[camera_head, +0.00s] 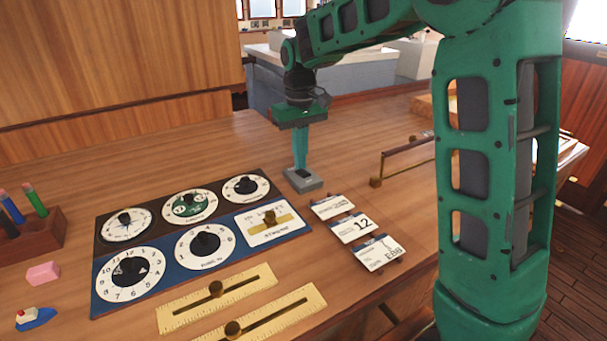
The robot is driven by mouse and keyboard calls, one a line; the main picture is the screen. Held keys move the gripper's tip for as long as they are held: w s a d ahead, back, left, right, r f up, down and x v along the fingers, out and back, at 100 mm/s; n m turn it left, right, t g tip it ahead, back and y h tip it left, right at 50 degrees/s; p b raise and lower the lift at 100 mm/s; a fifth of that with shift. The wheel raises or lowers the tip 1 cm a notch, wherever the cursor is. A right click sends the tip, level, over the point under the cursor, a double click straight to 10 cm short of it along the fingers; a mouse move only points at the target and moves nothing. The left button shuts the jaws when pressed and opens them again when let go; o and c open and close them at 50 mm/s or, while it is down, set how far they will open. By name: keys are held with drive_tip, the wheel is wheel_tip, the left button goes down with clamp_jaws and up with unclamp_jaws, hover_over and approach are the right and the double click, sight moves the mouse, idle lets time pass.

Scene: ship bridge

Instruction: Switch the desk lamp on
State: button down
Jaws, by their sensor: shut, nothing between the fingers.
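My gripper (301,165) points straight down with its teal fingers shut together and nothing between them. Its tips are at or just above a small grey box (313,186) with a dark patch on top, on the wooden desk beside the dial board. The fingers cover part of the box, and I cannot tell whether they touch it. The box may be a switch. I cannot make out a lamp shade or any lamp light in this view.
A dial board (152,240) lies left of the box. Brass slider rules (217,299) are in front. A low brass rail (405,156) stands behind right. A pen block (34,236) is far left.

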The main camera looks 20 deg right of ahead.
wheel_tip(320, 180, up, 6)
drive_tip(key=shift+r, duration=0.25)
idle(0.5)
drive_tip(key=shift+s, duration=0.1)
idle(0.4)
